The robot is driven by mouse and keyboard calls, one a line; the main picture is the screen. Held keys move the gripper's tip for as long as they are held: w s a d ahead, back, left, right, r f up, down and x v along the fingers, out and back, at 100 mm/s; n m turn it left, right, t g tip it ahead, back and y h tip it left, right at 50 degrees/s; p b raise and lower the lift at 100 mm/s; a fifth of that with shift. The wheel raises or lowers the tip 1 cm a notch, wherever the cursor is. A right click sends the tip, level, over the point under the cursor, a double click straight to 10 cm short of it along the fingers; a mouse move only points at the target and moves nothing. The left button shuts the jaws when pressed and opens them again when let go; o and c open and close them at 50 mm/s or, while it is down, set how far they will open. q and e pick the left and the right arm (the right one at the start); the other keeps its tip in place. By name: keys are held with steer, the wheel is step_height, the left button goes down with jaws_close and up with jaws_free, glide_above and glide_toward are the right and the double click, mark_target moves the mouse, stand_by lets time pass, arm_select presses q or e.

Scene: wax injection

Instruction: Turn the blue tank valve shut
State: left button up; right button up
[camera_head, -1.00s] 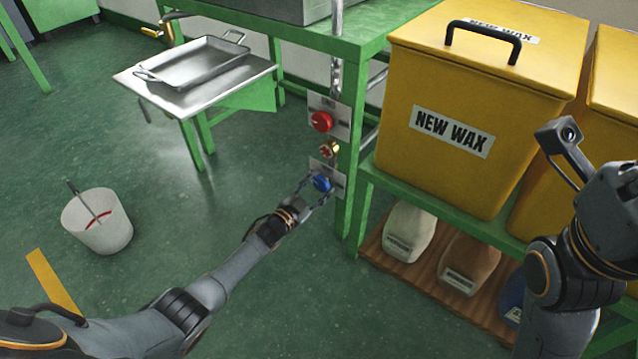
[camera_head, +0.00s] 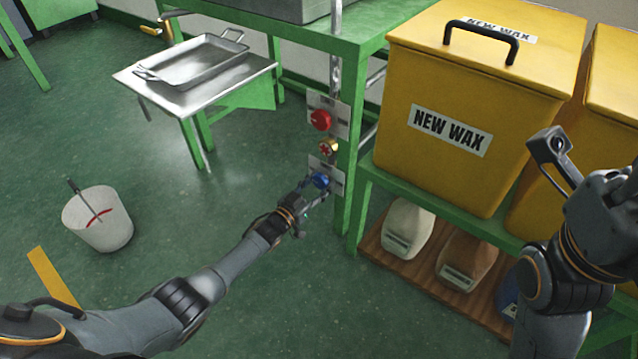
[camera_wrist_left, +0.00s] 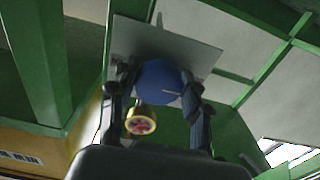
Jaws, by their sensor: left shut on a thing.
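The blue tank valve (camera_head: 321,180) is a round blue knob on a pale plate, low on the green post. My left gripper (camera_head: 313,186) reaches it from the lower left and is shut on it. In the left wrist view the blue knob (camera_wrist_left: 160,82) sits between the two dark fingers (camera_wrist_left: 160,100), one on each side. A white mark shows on the knob's face.
Above the blue valve are a brass fitting with a red centre (camera_head: 329,148) and a red knob (camera_head: 320,119). Yellow wax bins (camera_head: 470,120) stand on the green shelf to the right. A metal tray (camera_head: 195,65) is on a side table. A white bucket (camera_head: 97,222) stands on open floor.

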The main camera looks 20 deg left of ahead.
stand_by(0.3)
arm_select(q)
steer(key=o, duration=1.2)
steer(key=shift+c, duration=0.2)
steer(key=shift+s, duration=0.1)
steer(key=v, duration=1.1)
steer(key=shift+s+a, duration=0.15)
steer(key=shift+s, duration=0.25)
